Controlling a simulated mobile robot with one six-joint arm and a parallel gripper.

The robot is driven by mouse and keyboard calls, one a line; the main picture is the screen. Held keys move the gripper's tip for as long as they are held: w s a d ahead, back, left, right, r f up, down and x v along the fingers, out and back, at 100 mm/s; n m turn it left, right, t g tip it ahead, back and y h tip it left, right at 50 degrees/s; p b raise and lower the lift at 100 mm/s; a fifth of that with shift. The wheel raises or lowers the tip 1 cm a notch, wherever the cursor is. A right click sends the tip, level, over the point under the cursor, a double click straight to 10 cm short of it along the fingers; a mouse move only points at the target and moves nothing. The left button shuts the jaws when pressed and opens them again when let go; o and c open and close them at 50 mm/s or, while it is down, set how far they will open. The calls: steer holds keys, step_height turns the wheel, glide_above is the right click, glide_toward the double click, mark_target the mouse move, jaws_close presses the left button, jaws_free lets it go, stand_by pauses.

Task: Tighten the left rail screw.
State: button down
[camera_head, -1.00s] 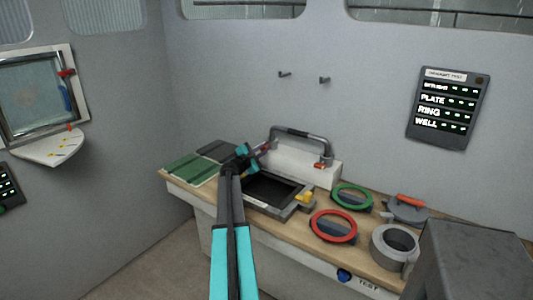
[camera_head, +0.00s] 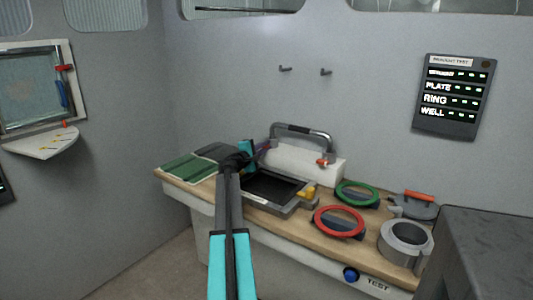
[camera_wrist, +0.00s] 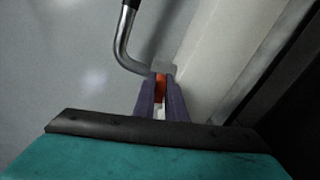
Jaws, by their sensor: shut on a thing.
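The rail (camera_head: 300,130) is a dark bar with bent metal ends on a white block (camera_head: 305,161) at the back of the bench. My gripper (camera_head: 266,146) is at the rail's left end. In the wrist view its two purple fingers (camera_wrist: 161,98) are shut on an orange-red piece, the left rail screw (camera_wrist: 160,84), beside the foot of the bent metal tube. The fingers hide most of the screw. The right rail screw (camera_head: 322,162), with an orange-red tab, shows free at the rail's right foot.
A dark open well (camera_head: 300,207) with a grey rim lies in front of the block. A green ring (camera_head: 370,186), a red ring (camera_head: 355,234) and a grey round collar (camera_head: 428,257) stand to the right. A test panel (camera_head: 471,61) and two hooks are on the wall.

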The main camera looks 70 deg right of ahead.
steer(key=shift+s+a+f+m+b, duration=0.15)
steer(key=shift+f+m+b, duration=0.2)
steer(key=shift+m+b, duration=0.45)
steer(key=c, duration=2.1)
jaws_free()
steer(key=shift+r, duration=0.1)
steer(key=shift+r, duration=0.1)
steer(key=v, duration=1.3)
steer(key=shift+a, duration=0.3)
steer(key=shift+r, duration=0.15)
